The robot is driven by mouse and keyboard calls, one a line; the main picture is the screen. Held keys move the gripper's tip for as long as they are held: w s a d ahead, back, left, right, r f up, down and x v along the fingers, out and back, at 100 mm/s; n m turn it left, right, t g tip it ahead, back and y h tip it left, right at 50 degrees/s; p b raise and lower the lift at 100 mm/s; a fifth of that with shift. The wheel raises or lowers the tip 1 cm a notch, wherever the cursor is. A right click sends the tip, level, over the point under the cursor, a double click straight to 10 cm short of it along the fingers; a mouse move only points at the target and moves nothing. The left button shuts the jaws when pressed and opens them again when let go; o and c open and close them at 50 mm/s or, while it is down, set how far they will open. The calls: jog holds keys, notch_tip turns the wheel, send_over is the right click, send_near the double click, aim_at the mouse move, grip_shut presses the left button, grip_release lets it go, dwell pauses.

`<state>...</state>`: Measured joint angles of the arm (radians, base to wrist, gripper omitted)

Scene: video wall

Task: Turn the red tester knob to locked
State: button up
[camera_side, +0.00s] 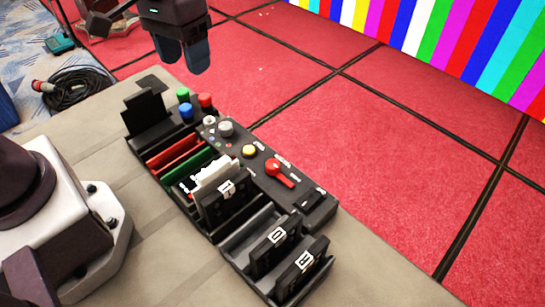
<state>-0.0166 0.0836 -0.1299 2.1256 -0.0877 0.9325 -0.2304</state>
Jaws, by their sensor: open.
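The red tester knob (274,168) sits on the dark control panel (262,160), toward its right part. Its red pointer (286,180) points to the lower right. The labels beside it are too small to read. My gripper (192,58) hangs at the top of the view, well above and to the left of the knob, apart from everything. Its fingers are seen nearly from the side, and it is open and empty.
The panel also carries a yellow knob (249,151) and a grey knob (225,128). Blue (186,111), green (183,94) and red (205,100) cylinders stand behind it.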

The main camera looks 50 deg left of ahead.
aim_at(273, 163)
jog(key=w+d+f+n+g+h, duration=0.3)
jog(key=w+d+f+n, duration=0.5)
jog(key=w+f+n, duration=0.15)
jog(key=shift+t, duration=0.3)
jog(key=x, duration=1.2)
jog(key=shift+f, duration=0.1)
jog(key=c, duration=0.9)
